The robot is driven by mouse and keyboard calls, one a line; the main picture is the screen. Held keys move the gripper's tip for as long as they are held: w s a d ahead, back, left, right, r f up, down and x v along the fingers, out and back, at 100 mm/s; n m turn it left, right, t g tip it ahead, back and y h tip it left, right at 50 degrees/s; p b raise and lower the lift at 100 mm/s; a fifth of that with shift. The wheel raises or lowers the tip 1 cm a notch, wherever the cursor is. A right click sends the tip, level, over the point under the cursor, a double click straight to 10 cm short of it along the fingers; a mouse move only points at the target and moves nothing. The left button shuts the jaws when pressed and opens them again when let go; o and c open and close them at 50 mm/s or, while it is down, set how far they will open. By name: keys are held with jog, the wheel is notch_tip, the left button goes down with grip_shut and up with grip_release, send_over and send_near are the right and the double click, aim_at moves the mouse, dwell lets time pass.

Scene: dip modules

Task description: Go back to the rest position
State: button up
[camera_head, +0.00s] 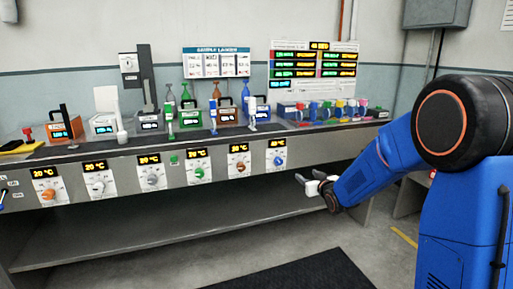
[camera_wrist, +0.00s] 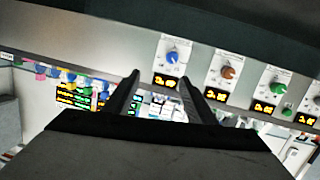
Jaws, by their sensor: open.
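My gripper (camera_head: 314,183) is at the end of my blue arm, in front of the right end of the bench in the head view. It sits below the row of knob panels and apart from the bench. Its two jaws are spread and hold nothing. In the wrist view my gripper (camera_wrist: 160,88) shows as two dark fingers with a gap between them. The blue knob (camera_wrist: 171,57) and its display lie beyond that gap; the blue knob also shows in the head view (camera_head: 279,161).
The bench front carries several knobs with lit displays, among them an orange knob (camera_head: 49,194) and a green knob (camera_head: 199,172). Modules, bottles and coloured caps crowd the bench top. A lower shelf (camera_head: 150,235) runs beneath. A dark mat (camera_head: 300,273) lies on the open floor.

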jog(key=s+d+r+m+g+h, duration=0.1)
jog(key=s+d+r, duration=0.1)
jog(key=s, duration=0.4)
jog(key=s+d+r+g+h, duration=0.1)
jog(key=s+d+r, duration=0.1)
jog(key=s, duration=0.3)
jog(key=s+d+f+m+g+h, duration=0.1)
jog(key=s+g, duration=0.7)
jog(key=s, duration=3.4)
notch_tip(320, 180, down, 3)
jog(key=shift+s+d+r+m+g, duration=0.15)
jog(key=shift+s+d+m+g, duration=0.15)
jog(key=shift+d+m, duration=0.4)
jog(key=shift+a, duration=0.15)
jog(key=shift+c, duration=0.5)
